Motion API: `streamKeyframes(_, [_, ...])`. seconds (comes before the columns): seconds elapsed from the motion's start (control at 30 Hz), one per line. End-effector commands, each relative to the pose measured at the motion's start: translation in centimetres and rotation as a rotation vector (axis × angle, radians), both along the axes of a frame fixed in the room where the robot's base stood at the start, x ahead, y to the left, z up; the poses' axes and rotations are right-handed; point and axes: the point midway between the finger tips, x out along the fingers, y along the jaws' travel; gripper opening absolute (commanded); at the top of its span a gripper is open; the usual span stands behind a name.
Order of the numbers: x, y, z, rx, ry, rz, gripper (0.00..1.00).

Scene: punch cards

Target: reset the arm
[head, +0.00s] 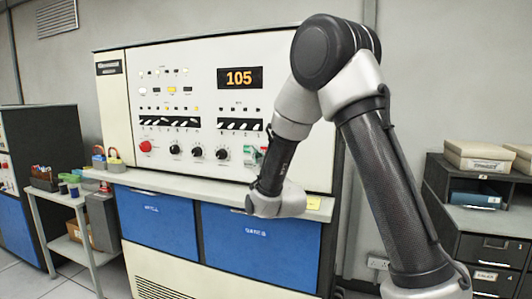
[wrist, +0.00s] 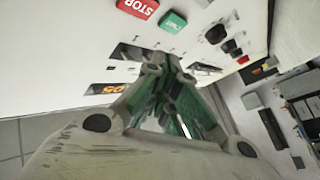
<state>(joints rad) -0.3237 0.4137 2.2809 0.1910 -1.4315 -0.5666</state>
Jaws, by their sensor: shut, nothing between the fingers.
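My gripper (wrist: 165,75) shows in the wrist view with its fingers together and nothing between them. Green patches show on the inner sides of its fingers. The fingers are in front of the white control panel (wrist: 60,45), and I cannot tell how close. In the head view my arm bends down in front of the right part of the panel (head: 140,60). Its lower end hangs by the panel's ledge. Green, white and red patches show left of the arm there; I cannot tell whether they are gripper or buttons.
The panel has a red STOP button (wrist: 138,7), a green button (wrist: 173,22), knobs (head: 197,152) and a display (head: 240,78) reading 105. Blue drawers (head: 155,222) are below. A side table (head: 70,200) with padlocks nearby stands left. Boxes and dark drawers (head: 490,247) stand right.

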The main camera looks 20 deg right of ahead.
Motion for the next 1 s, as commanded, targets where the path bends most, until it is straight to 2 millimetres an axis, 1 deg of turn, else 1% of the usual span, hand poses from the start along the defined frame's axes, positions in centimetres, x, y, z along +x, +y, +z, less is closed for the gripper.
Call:
streamKeyframes(0.37, [0.0, -0.3, 0.2, 0.006, 0.016, 0.001, 0.0])
streamKeyframes(0.47, [-0.3, -1.2, 0.9, 0.026, 0.089, 0.009, 0.0])
streamKeyframes(0.57, [-1.5, -2.9, 1.6, 0.064, 0.237, 0.02, 0.0])
streamKeyframes(0.67, [-4.3, -5.0, 1.8, 0.113, 0.425, 0.022, 0.0])
streamKeyframes(0.77, [-8.5, -7.1, 1.3, 0.161, 0.622, 0.009, 0.0])
streamKeyframes(0.8, [-10.6, -8.0, 1.0, 0.181, 0.7, -0.004, 0.0])
streamKeyframes(0.87, [-14.1, -9.3, 0.4, 0.208, 0.817, -0.026, 0.0])
streamKeyframes(0.9, [-16.7, -10.2, 0.0, 0.227, 0.895, -0.046, 0.0])
streamKeyframes(0.97, [-20.8, -11.4, -0.7, 0.255, 1.008, -0.082, 0.0])
streamKeyframes(1.0, [-23.7, -12.2, -1.3, 0.274, 1.082, -0.109, 0.0])
